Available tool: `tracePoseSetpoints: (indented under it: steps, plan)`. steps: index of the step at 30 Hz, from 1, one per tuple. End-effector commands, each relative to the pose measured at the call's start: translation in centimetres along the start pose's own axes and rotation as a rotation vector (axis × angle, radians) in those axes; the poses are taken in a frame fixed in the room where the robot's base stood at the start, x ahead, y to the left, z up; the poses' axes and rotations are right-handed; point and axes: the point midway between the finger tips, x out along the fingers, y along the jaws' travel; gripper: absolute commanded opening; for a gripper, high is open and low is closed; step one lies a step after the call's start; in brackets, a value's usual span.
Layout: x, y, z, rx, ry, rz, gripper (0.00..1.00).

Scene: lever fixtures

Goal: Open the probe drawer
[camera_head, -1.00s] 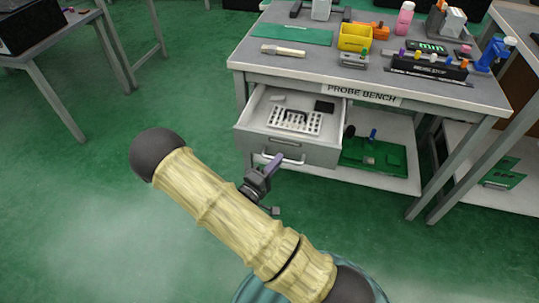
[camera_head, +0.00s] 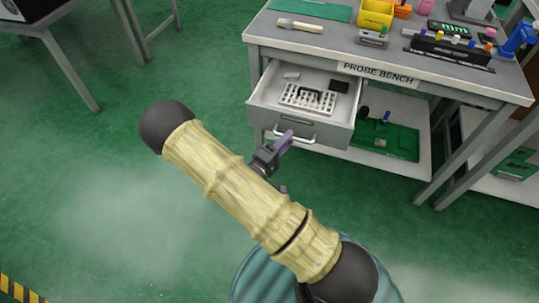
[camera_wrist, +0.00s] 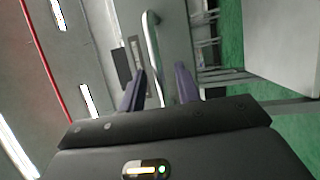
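The probe drawer (camera_head: 330,136) is pulled out from under the bench top, with its inside showing. Its silver bar handle (camera_head: 308,143) is on the front face. My gripper (camera_head: 286,142) is at the left part of this handle in the head view. In the wrist view, the handle (camera_wrist: 152,45) runs down between the purple fingers of my gripper (camera_wrist: 160,90). The fingers stand apart, with gaps beside the bar. Whether either finger touches the bar is hard to tell. A white perforated tray (camera_head: 308,98) and a small black block lie in the drawer.
The probe bench (camera_head: 400,78) carries a yellow bin (camera_head: 376,14), a brush and other tools on top. A green board (camera_head: 388,139) lies on its lower shelf. Another table (camera_head: 60,18) stands at the upper left. The green floor between is clear.

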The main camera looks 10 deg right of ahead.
Motion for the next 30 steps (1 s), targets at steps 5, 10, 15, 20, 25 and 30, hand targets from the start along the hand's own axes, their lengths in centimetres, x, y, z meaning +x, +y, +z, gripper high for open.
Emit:
tracePoseSetpoints:
  steps: [5, 10, 15, 20, 25, 30]
  plan:
    - [-2.2, 0.1, -0.1, -0.001, 0.005, -0.002, 0.33]
    - [-5.5, 0.1, -0.1, 0.0, 0.005, -0.002, 0.33]
    - [-8.9, 0.1, -0.1, 0.0, 0.005, -0.002, 0.33]
    - [-12.1, 0.1, -0.1, 0.001, 0.005, -0.002, 0.33]
    - [-15.2, 0.0, -0.1, 0.0, 0.004, -0.003, 0.33]
    - [-16.9, 0.0, 0.0, 0.0, 0.003, -0.001, 0.33]
